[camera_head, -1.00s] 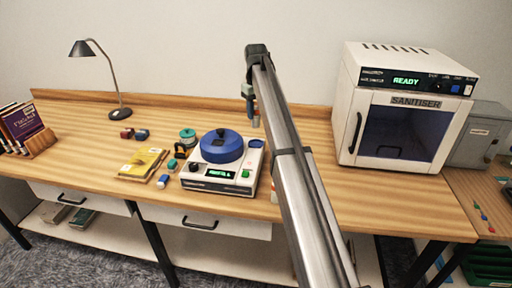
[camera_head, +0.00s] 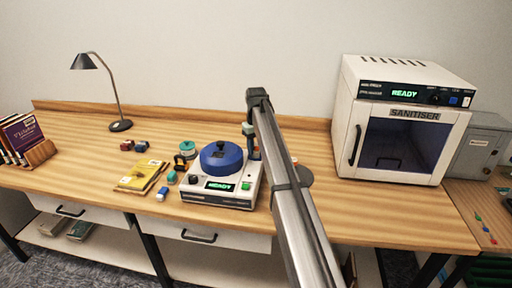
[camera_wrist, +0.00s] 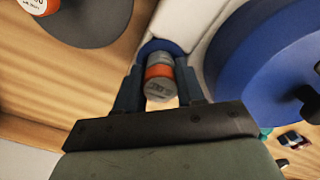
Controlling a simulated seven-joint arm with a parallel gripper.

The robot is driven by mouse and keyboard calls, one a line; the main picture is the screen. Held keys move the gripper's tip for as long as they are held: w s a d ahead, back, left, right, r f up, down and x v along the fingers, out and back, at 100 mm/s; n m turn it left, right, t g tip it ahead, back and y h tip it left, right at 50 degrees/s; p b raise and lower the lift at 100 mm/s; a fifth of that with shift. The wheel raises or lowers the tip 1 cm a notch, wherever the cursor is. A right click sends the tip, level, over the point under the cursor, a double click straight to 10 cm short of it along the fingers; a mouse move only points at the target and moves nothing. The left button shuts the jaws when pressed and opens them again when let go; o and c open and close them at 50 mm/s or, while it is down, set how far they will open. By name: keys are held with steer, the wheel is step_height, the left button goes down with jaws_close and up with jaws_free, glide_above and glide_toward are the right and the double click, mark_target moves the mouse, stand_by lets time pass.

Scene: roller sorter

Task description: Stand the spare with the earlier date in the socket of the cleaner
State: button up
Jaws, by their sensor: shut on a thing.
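The cleaner (camera_head: 222,192) is a white machine with a round blue lid and a green READY display, standing on the bench. My gripper (camera_head: 251,140) is at its back right corner. In the wrist view my gripper (camera_wrist: 160,88) is shut on a spare (camera_wrist: 159,75), a small grey cylinder with an orange band and a label too blurred to read. A blue ring (camera_wrist: 153,45), apparently the socket, is at the spare's far end; I cannot tell whether the spare is inside it. Another orange-banded spare (camera_wrist: 38,5) stands on a dark round disc (camera_wrist: 95,25).
The white sanitiser (camera_head: 403,125) stands at the right. A yellow book (camera_head: 141,177), small coloured blocks and a teal roll (camera_head: 187,145) lie left of the cleaner. A black lamp (camera_head: 120,125) stands at the back left. The bench behind the cleaner is clear.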

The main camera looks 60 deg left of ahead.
mark_target(256, 144)
steer(key=o, duration=1.1)
steer(key=shift+f, duration=0.1)
steer(key=shift+c, duration=0.2)
step_height(256, 144, up, 12)
